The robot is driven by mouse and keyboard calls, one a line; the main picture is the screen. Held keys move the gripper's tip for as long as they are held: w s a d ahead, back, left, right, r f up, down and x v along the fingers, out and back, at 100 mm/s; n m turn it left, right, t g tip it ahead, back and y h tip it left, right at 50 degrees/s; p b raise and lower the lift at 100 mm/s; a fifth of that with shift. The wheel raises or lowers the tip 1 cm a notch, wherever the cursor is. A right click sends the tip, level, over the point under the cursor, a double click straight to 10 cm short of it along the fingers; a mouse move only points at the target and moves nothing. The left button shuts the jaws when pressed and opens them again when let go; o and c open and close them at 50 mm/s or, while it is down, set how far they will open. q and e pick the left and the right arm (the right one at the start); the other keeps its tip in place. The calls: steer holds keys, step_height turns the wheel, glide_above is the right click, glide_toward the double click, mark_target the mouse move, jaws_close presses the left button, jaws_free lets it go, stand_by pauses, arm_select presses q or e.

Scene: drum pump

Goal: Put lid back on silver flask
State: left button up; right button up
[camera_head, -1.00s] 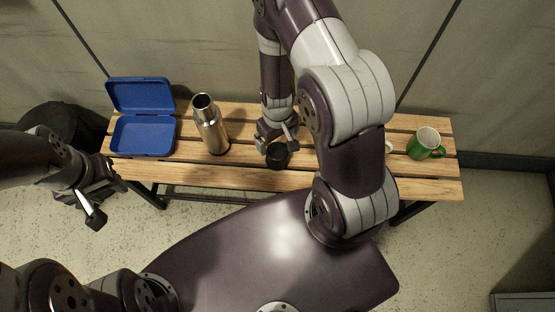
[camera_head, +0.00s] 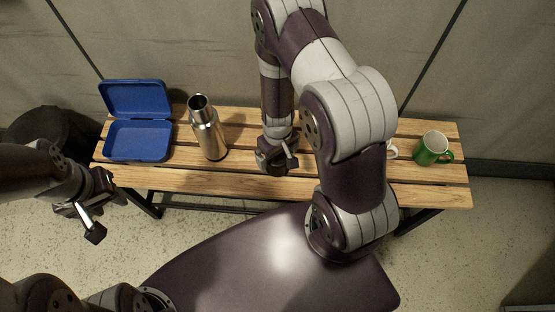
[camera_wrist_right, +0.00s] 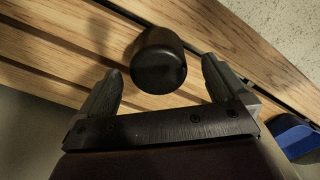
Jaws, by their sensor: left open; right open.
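The silver flask (camera_head: 209,135) stands upright on the bench in the head view, with its mouth uncovered. The black lid (camera_wrist_right: 158,62) sits on the bench slats in the right wrist view, between the two open fingers of my right gripper (camera_wrist_right: 162,80), with gaps on both sides. In the head view my right gripper (camera_head: 277,158) is to the right of the flask and hides most or all of the lid. My left gripper (camera_head: 92,213) is open and empty, off the bench's front left end.
An open blue lunch box (camera_head: 138,139) stands left of the flask on the slatted wooden bench (camera_head: 215,180). A green mug (camera_head: 431,149) stands at the right end, with a white cup (camera_head: 391,150) partly hidden by my right arm. A wall runs behind.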

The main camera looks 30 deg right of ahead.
mark_target(278, 158)
step_height(278, 158, down, 5)
steer(key=b, duration=0.3)
steer(key=shift+d+f, duration=0.15)
steer(key=shift+f, duration=0.05)
steer(key=shift+r, duration=0.1)
steer(key=c, duration=0.9)
